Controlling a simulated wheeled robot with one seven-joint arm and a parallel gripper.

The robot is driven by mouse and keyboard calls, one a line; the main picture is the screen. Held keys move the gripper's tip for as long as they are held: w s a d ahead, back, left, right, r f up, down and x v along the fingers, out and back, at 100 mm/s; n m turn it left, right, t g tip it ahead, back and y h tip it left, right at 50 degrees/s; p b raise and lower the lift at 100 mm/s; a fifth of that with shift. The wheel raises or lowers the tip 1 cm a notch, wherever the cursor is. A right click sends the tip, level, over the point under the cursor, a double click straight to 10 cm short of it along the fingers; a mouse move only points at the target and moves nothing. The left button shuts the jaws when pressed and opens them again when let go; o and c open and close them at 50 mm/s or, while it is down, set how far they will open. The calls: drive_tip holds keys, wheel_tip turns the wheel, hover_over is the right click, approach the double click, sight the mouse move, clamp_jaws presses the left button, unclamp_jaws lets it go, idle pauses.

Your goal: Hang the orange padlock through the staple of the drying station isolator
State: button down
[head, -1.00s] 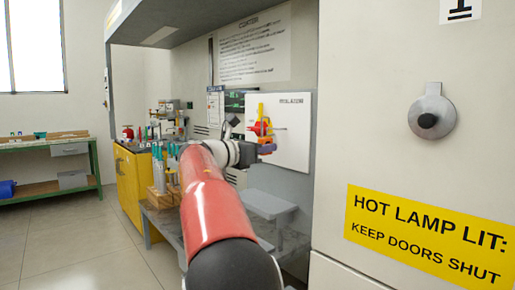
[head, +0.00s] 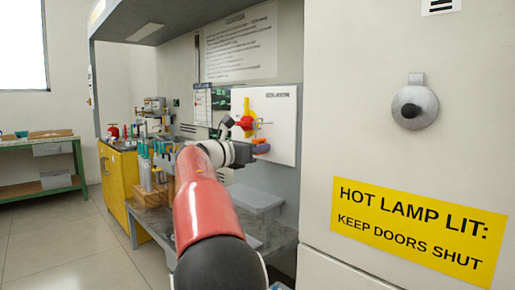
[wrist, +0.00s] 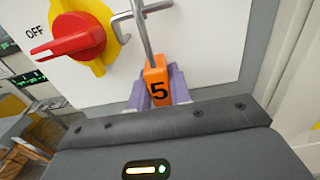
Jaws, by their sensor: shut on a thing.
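The orange padlock (wrist: 157,84), marked 5, stands upright between the purple fingers of my gripper (wrist: 158,90), which is shut on it. Its grey shackle (wrist: 142,30) points up. The grey wire staple (wrist: 138,14) sticks out of the white isolator panel (wrist: 215,45). The shackle overlaps the staple in the wrist view; I cannot tell whether it passes through. The red isolator knob (wrist: 75,37) on its yellow plate (wrist: 100,12) is left of the padlock and points at OFF. In the head view my gripper (head: 261,147) is low in front of the panel (head: 283,135).
A yellow cabinet (head: 118,185) and a rack of teal-handled tools (head: 150,170) stand left of my arm. A grey lidded box (head: 255,199) sits below the panel. A tall cabinet with a yellow warning sign (head: 415,228) closes off the right side.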

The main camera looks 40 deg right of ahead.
drive_tip(key=c, duration=1.2)
unclamp_jaws()
drive_tip(key=a, duration=0.8)
drive_tip(key=s+a+f+m+t+y, duration=0.1)
drive_tip(key=s+a+f+m+y, duration=0.25)
drive_tip(key=s+f, duration=0.3)
drive_tip(key=s+a+f+m+t+y, duration=0.25)
drive_tip(key=s+f+m+y, duration=0.2)
drive_tip(key=f, duration=0.35)
drive_tip(key=s+a+f+m+y, duration=1)
drive_tip(key=s+a+f, duration=0.7)
drive_tip(key=a, duration=0.3)
drive_tip(key=shift+s+m+t+b, duration=0.15)
drive_tip(key=shift+m+t+b, duration=0.25)
drive_tip(key=shift+m+t, duration=0.1)
drive_tip(key=shift+a, duration=0.1)
